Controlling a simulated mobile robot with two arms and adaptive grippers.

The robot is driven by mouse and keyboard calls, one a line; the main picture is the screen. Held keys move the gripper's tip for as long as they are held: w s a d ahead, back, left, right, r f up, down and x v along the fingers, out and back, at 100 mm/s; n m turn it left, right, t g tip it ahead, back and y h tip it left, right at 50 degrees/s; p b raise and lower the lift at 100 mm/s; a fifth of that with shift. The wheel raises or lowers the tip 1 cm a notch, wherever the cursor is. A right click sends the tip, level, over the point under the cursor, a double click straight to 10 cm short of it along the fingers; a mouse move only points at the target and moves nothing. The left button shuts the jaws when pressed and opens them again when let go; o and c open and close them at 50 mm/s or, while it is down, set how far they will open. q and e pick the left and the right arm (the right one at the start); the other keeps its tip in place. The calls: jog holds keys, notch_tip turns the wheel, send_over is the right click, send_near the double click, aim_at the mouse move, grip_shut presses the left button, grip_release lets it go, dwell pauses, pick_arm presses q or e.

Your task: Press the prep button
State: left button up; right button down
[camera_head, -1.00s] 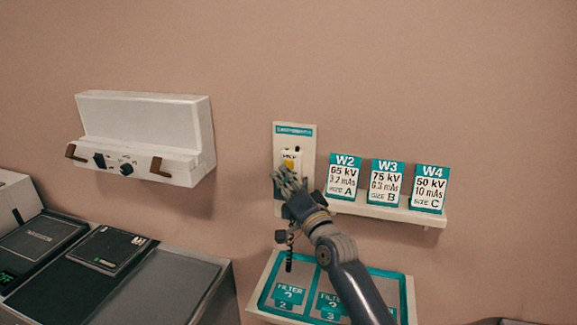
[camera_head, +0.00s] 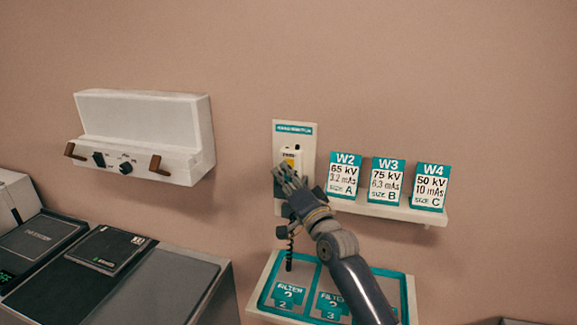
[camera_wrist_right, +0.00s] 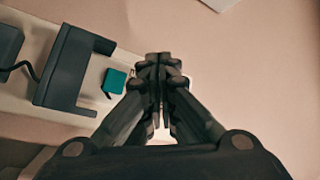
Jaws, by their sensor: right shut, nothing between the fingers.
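No button marked prep can be read. My right gripper (camera_head: 282,171) is shut and empty, in front of the lower part of the switch, hiding it. I cannot tell whether the fingertips touch it. In the right wrist view the shut fingertips (camera_wrist_right: 159,62) are beside a small teal block (camera_wrist_right: 115,82) and a dark bracket (camera_wrist_right: 72,75) on a pale strip. My left gripper is not in view.
A shelf (camera_head: 394,210) with cards W2 (camera_head: 344,177), W3 (camera_head: 386,182) and W4 (camera_head: 430,187) is right of the panel. A filter tray (camera_head: 257,298) lies below. A white wall box (camera_head: 145,125) hangs at left above a dark console (camera_head: 180,278).

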jog(key=shift+w+d+b, duration=0.2)
jog(key=shift+w+b, duration=0.25)
jog(key=shift+b, duration=0.1)
dwell(0.6)
dwell(0.4)
jog(key=shift+s+a+p, duration=0.3)
jog(key=shift+s+p, duration=0.6)
jog(key=shift+p, duration=0.05)
jog(key=s+p, duration=0.1)
jog(key=s+a+p, duration=0.1)
jog(key=s, duration=0.1)
jog(key=s+p, duration=0.1)
jog(key=p, duration=0.1)
jog(key=shift+s+a, duration=0.25)
jog(key=shift+s, duration=0.15)
